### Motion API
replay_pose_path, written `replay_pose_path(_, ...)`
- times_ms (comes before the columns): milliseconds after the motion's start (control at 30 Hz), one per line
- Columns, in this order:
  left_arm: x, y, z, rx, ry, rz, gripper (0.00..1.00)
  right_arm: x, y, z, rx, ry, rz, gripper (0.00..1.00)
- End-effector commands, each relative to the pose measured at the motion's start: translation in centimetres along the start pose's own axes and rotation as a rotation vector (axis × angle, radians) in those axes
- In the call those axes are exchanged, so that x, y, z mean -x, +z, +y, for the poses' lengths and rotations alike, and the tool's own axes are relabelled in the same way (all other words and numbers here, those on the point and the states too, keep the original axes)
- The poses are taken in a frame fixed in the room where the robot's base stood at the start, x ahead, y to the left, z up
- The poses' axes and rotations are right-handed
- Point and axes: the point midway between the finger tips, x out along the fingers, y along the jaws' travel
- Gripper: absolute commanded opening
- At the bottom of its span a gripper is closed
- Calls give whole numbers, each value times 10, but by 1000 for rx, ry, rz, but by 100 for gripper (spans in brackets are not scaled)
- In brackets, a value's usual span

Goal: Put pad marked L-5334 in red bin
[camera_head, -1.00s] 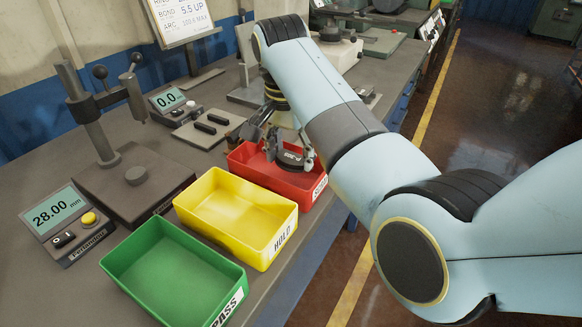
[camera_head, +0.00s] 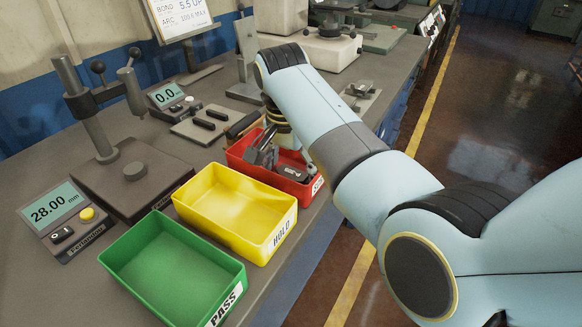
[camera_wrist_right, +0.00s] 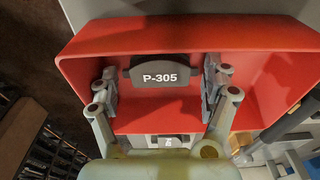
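The red bin (camera_head: 240,160) stands on the bench beyond the yellow bin. A dark pad (camera_head: 292,173) lies inside it; in the right wrist view, this pad (camera_wrist_right: 160,72) bears the marking P-305. I cannot read L-5334 anywhere. My right gripper (camera_head: 268,152) reaches down into the red bin. In the right wrist view my right gripper (camera_wrist_right: 160,88) has its fingers spread, one on each side of the pad, with small gaps. A grey piece with a pale label (camera_wrist_right: 166,141) shows near the gripper's base, its text unreadable. My left gripper is not in view.
The yellow HOLD bin (camera_head: 190,208) and the green PASS bin (camera_head: 120,258) are empty, nearer along the bench. A gauge stand (camera_head: 135,171) and a display reading 28.00 mm (camera_head: 52,207) stand to the left.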

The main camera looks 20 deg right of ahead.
Motion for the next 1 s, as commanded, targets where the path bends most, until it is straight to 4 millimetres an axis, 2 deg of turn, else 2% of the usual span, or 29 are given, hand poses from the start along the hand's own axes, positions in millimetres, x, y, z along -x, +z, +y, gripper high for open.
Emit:
replay_pose_path(267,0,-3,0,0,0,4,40,3,0,0,0,0,0,82)
replay_pose_path(700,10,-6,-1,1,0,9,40,70,0,-1,0,-2,0,82)
replay_pose_path(1000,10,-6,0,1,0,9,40,78,-1,0,0,0,0,82)
